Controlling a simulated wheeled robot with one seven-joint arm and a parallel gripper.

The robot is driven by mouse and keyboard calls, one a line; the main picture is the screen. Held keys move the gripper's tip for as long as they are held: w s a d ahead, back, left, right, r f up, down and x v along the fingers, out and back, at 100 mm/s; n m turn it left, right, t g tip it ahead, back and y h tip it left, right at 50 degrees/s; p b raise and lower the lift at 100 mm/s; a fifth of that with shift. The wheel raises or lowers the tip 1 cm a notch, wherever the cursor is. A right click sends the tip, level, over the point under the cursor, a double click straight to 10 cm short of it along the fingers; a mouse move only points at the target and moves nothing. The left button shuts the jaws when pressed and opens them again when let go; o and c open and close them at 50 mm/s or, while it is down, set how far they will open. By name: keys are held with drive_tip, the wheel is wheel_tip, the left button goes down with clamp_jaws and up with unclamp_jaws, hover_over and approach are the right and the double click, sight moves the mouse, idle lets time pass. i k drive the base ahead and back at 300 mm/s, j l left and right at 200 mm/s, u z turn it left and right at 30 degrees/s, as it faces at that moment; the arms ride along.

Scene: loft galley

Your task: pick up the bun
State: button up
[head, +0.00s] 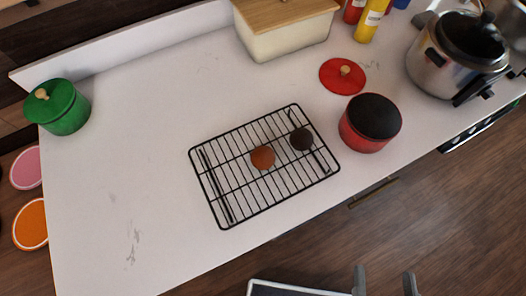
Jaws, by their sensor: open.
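A round orange-brown bun (263,157) sits on a black wire cooling rack (223,224), near the rack's middle. A dark brown round item (301,139) sits just right of it on the same rack; I cannot tell exactly what it is. My gripper (384,282) shows at the bottom edge as two grey fingers, spread apart with nothing between them. It is in front of the counter, below and right of the rack, well away from the bun.
The white counter (130,150) is clear left of the rack. A red pot (366,136) stands close to the rack's right, its red lid (342,76) behind. A green pot (60,108), a bread box (285,38), bottles (368,20) and a steel pressure cooker (440,70) stand farther off.

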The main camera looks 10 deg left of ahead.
sight(262, 157)
drive_tip(key=k+j+z, duration=0.2)
drive_tip(key=j+z, duration=0.15)
drive_tip(key=k+j+z, duration=0.2)
drive_tip(key=j+z, duration=0.15)
drive_tip(key=k+j+z, duration=0.35)
drive_tip(key=i+l, duration=0.05)
